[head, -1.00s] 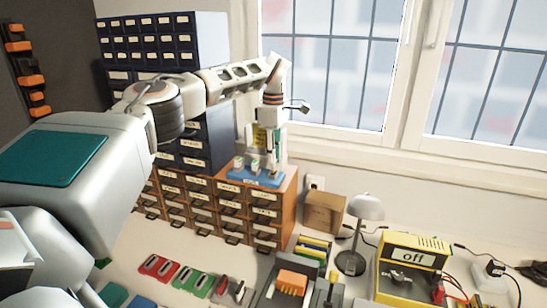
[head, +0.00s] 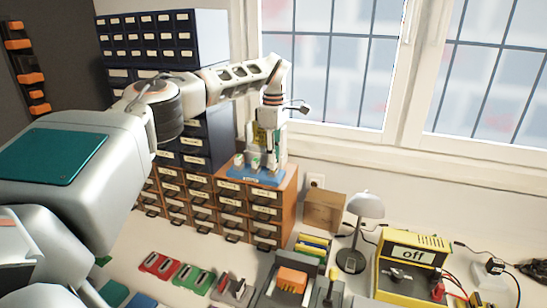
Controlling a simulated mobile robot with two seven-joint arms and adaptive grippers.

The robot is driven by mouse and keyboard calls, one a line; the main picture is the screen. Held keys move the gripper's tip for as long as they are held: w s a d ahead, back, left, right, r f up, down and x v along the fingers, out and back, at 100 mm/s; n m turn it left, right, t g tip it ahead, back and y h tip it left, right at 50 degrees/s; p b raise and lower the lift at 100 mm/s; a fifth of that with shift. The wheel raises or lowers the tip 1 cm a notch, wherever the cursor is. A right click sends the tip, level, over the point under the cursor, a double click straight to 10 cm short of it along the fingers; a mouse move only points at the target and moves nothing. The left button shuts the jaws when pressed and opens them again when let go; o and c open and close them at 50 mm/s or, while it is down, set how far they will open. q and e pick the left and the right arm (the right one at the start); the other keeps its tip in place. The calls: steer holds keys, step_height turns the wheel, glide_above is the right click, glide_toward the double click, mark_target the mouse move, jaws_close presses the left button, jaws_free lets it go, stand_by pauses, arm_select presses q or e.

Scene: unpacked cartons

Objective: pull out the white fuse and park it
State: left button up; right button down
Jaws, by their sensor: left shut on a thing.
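My left gripper (head: 271,152) reaches over the brown drawer cabinet and points down at the right part of a blue rack (head: 245,175). It is shut on the white fuse, which is small here and mostly hidden by the fingers. The fuse's lower end is at or just above the rack; I cannot tell whether it touches. Two other small pale pieces with green marks stand upright in the rack, left of the gripper, one of them a pale piece (head: 238,160). My right gripper is out of view.
The rack stands on the brown drawer cabinet (head: 232,208), beside dark blue drawers (head: 150,38). The bench below holds red (head: 160,264) and green (head: 194,279) holders, a desk lamp (head: 366,205), a wooden box (head: 324,211) and a yellow device (head: 412,252) reading "off".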

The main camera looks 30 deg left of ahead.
arm_select(q)
steer(key=shift+f, duration=0.35)
stand_by(0.4)
steer(key=o, duration=0.9)
steer(key=shift+r, duration=0.15)
step_height(320, 180, up, 12)
